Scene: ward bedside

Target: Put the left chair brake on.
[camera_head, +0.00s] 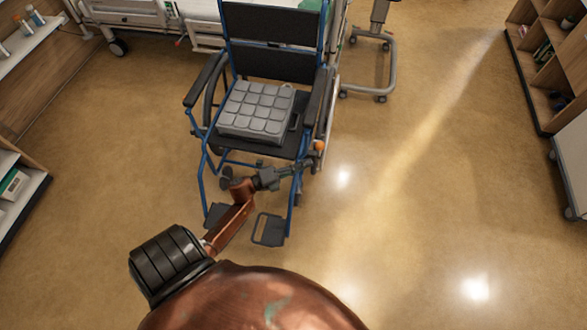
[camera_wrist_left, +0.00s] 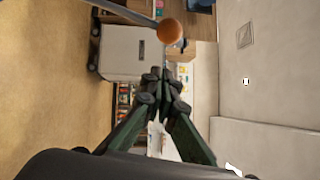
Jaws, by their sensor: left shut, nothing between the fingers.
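A blue-framed wheelchair (camera_head: 272,65) faces me, with a grey padded cushion (camera_head: 255,110) on its seat. An orange brake knob (camera_head: 319,145) sits at the chair's front side, on the right in the head view. In the left wrist view the knob (camera_wrist_left: 170,31) is a round ball at the end of a grey lever (camera_wrist_left: 125,12). My left gripper (camera_head: 306,166) is shut and empty, just below the knob in the head view. Its fingertips (camera_wrist_left: 165,76) show below the ball in the wrist view, with a gap between. My right gripper is out of view.
A bed (camera_head: 130,15) stands behind the chair, and a wheeled stand (camera_head: 375,75) behind it to the right. Shelves (camera_head: 550,60) line the right edge. Footrests (camera_head: 268,229) stick out towards me. The floor right of the chair is clear.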

